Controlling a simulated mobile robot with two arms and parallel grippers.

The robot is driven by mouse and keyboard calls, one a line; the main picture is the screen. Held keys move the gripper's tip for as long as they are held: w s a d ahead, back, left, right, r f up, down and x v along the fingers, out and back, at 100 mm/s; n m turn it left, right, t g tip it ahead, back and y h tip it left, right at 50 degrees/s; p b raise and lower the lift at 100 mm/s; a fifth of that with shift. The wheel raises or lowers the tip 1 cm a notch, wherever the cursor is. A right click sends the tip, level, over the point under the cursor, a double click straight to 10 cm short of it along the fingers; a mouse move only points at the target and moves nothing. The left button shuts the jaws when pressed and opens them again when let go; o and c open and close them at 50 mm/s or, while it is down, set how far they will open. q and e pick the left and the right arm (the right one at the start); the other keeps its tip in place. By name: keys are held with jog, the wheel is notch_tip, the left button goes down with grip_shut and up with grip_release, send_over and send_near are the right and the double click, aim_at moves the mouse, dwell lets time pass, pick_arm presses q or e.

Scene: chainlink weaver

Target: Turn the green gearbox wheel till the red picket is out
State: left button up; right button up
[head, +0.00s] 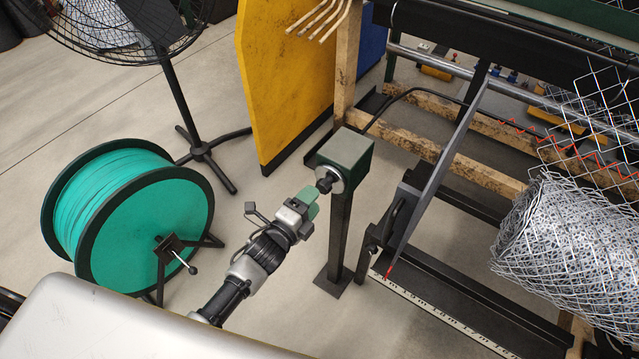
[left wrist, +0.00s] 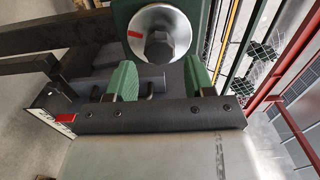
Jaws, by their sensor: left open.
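The green gearbox (head: 347,152) sits on a dark post. Its front has a silver disc with a red mark and a dark hex nut, the wheel (head: 328,180); it also shows at the top of the left wrist view (left wrist: 159,48). My left gripper (head: 314,199) is open, with green fingers apart and empty. It faces the wheel; in the left wrist view its fingertips (left wrist: 160,72) appear just short of the nut, one to each side. The red picket (head: 545,136) looks like a zigzag red wire at the right, partly behind the mesh. My right gripper is out of view.
A roll of chain-link mesh (head: 565,235) lies at the right by the dark machine frame. A scale (head: 440,312) with a red pointer (head: 389,270) runs below. A teal wire spool (head: 135,220), a fan (head: 125,30) and a yellow panel (head: 285,75) stand left and behind.

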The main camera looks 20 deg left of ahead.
pick_arm(q)
jog(key=n, duration=0.9)
jog(key=shift+r+n+p, duration=0.1)
jog(key=shift+n+p, duration=0.2)
jog(key=shift+n, duration=0.1)
jog(key=w+n+b, duration=0.1)
jog(key=n, duration=0.6)
jog(key=w+d+n+b, duration=0.1)
jog(key=n, duration=0.6)
jog(key=w+n+b, duration=0.1)
jog(key=n, duration=0.7)
jog(key=shift+w+d+b, duration=0.15)
jog(key=shift+w+b, duration=0.2)
jog(key=shift+w, duration=0.05)
